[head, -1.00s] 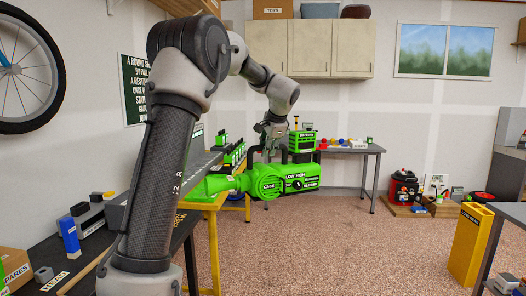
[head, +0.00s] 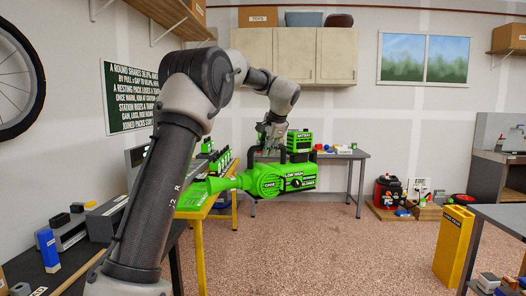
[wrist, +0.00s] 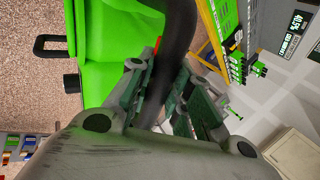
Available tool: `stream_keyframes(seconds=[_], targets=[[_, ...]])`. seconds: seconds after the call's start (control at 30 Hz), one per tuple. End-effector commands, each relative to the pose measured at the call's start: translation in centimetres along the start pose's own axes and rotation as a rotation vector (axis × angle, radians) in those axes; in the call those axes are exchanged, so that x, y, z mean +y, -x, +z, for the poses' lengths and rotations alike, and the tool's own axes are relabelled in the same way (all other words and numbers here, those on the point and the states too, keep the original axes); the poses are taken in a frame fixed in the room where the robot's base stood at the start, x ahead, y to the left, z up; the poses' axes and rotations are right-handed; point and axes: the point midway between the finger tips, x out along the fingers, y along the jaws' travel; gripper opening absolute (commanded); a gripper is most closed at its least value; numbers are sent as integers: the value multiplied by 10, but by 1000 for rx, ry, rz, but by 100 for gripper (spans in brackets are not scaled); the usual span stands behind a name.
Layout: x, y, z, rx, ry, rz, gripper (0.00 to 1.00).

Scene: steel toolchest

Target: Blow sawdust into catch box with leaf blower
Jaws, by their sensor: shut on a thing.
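My gripper (head: 272,138) is shut on the dark top handle of the green leaf blower (head: 265,181). The blower hangs in the air, roughly level, its nozzle pointing left in the head view, with a green battery block on its right end. In the wrist view the dark handle (wrist: 178,45) passes between my gripper's fingers (wrist: 165,100), with the green body (wrist: 105,45) beside it. I cannot make out any sawdust. No box is clearly marked as the catch box; a tall yellow bin (head: 453,247) with unreadable lettering stands on the floor at right.
A yellow-legged bench (head: 199,240) with green packs stands behind the blower. A dark bench (head: 50,283) is at left, a grey table (head: 350,156) at the back. A grey-topped table (head: 500,217) is at right. The speckled floor between (head: 330,245) is open.

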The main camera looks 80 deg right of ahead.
Motion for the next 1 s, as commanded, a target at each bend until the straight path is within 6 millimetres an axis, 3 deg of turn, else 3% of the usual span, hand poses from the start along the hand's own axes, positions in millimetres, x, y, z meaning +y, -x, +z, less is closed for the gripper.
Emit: stream_keyframes(seconds=[0.73,1.0], targets=[[-15,12,-50,8,4,-6,0],[-17,14,-58,8,4,-6,0]])
